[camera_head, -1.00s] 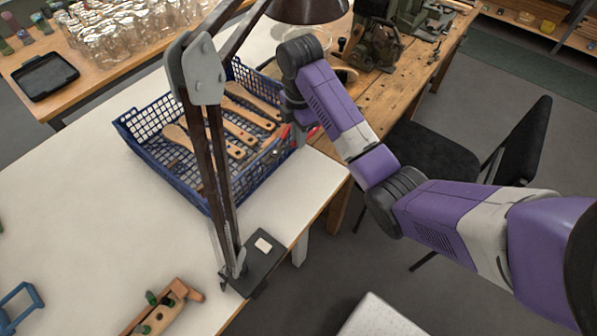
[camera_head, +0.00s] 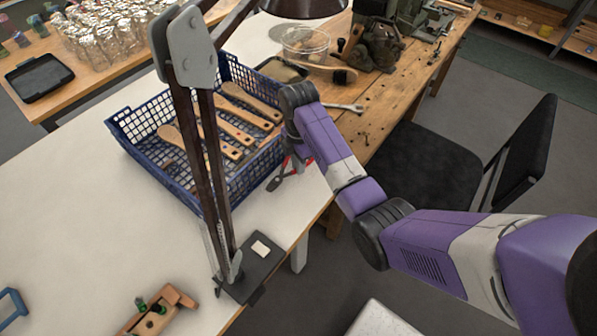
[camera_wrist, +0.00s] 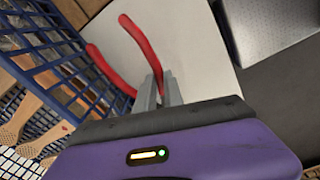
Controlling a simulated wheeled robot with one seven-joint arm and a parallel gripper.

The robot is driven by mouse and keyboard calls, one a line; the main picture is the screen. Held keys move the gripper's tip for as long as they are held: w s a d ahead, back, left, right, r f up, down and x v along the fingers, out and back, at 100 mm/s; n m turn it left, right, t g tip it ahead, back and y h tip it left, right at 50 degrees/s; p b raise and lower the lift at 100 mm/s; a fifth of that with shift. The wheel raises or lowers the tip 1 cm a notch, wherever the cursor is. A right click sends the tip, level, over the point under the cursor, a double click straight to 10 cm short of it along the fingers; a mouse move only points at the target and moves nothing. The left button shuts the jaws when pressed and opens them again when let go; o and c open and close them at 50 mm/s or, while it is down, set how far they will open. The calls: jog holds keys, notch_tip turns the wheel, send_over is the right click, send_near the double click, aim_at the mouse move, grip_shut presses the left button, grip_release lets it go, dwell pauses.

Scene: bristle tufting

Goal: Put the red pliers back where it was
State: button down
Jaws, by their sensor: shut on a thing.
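The red pliers (camera_head: 280,178) are beside the right side of the blue crate, over the white table near its right edge. Their dark head points down-left in the head view. In the wrist view the two red handles (camera_wrist: 146,55) spread away from my gripper (camera_wrist: 168,92). The gripper's grey fingers are shut on the pliers near where the handles meet. My gripper also shows partly in the head view (camera_head: 296,160), mostly hidden by the wrist. I cannot tell whether the pliers touch the table.
The blue crate (camera_head: 190,205) holds several wooden-handled brushes (camera_head: 235,130). The black lamp arm (camera_head: 215,180) rises in front of it from a clamped base (camera_head: 250,270). A wooden bench (camera_head: 375,105) with a wrench (camera_head: 345,107) adjoins behind. The white table (camera_head: 90,220) is clear to the left.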

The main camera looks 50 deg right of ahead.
jog(key=shift+f, duration=1.9)
jog(key=shift+f, duration=0.15)
jog(key=c, duration=1.5)
grip_release()
jog(key=shift+o, duration=0.2)
notch_tip(320, 180, up, 12)
jog(key=shift+r+p, duration=0.2)
jog(key=shift+p, duration=0.1)
